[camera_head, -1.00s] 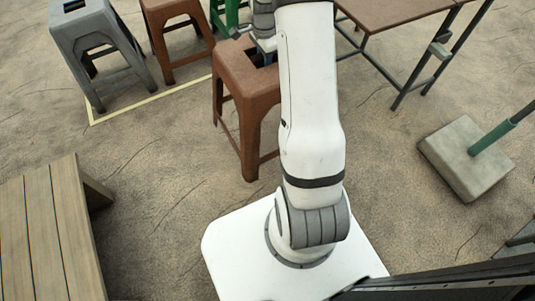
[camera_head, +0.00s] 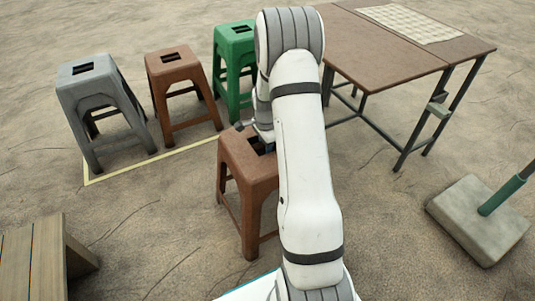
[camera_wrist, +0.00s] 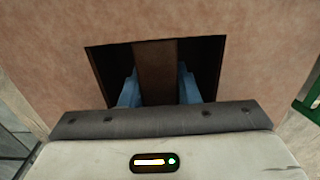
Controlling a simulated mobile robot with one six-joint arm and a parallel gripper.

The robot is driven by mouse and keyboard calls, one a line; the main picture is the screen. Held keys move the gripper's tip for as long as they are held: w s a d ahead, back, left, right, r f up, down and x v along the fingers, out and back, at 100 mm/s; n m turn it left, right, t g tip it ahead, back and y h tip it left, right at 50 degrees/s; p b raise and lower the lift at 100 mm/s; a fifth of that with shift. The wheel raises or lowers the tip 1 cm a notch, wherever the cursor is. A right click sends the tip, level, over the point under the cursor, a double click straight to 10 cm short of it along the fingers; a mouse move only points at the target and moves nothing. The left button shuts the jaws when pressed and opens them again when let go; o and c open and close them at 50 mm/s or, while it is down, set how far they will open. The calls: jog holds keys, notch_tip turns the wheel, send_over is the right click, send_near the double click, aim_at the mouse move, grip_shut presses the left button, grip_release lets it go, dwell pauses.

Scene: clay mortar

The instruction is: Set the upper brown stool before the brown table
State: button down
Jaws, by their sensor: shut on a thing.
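A brown stool (camera_head: 250,180) is held by my gripper (camera_head: 266,148), left of and nearer than the brown table. Its seat (camera_wrist: 60,50) fills much of the wrist view. The blue fingers sit in the dark seat slot, on either side of its middle bar (camera_wrist: 156,75). My arm hides the stool's right side, and I cannot tell whether its feet touch the ground. The brown table (camera_head: 375,50) stands at the back right on dark metal legs. A second brown stool (camera_head: 175,66) stands at the back left.
A grey stool (camera_head: 98,105) and a green stool (camera_head: 235,40) flank the second brown stool. A yellow line (camera_head: 125,168) marks the ground there. A concrete base (camera_head: 470,215) with a green pole stands at right, and a wooden bench (camera_head: 30,255) at lower left. Ground before the table is open.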

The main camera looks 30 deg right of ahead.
jog(key=shift+f, duration=0.9)
jog(key=shift+f, duration=0.15)
jog(key=c, duration=1.1)
grip_release()
